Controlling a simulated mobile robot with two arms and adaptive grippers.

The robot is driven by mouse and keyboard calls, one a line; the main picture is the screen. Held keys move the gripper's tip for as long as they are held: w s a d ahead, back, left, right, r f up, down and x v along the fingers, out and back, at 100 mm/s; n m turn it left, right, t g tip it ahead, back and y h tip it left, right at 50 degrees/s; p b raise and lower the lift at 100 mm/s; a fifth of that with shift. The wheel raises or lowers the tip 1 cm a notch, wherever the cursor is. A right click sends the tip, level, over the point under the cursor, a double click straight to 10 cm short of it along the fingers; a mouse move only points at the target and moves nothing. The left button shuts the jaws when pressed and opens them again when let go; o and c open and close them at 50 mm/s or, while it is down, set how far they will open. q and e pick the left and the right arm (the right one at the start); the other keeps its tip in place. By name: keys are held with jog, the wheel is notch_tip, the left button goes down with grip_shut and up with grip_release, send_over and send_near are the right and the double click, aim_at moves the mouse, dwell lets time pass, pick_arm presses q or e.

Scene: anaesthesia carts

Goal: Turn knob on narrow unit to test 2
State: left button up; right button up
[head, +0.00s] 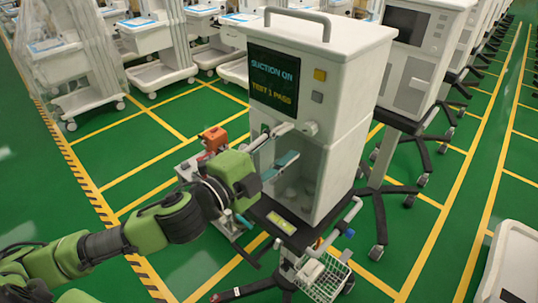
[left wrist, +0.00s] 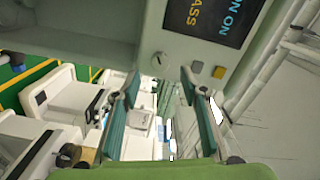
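The narrow unit (head: 348,75) is a tall white cabinet with a top handle. Its dark screen (head: 274,78) reads "SUCTION ON" and "TEST 1 PASS". A small pale knob (head: 309,128) sits on its front, below a yellow button (head: 319,74) and a grey button (head: 317,96). In the left wrist view the knob (left wrist: 157,59) shows a dark slot. My left gripper (head: 293,142) is open and empty in front of the unit, its fingers pointing towards the knob. In the wrist view the fingertips (left wrist: 160,76) are either side of and just below the knob, apparently not gripping it. My right gripper is not in view.
The unit stands on a dark wheeled base with a wire basket (head: 322,277). An orange item (head: 214,138) lies behind my left wrist. Other white carts (head: 432,45) stand behind and to the right. Green floor with yellow lines is open at the right.

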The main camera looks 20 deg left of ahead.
pick_arm(q)
jog(key=shift+v, duration=2.5)
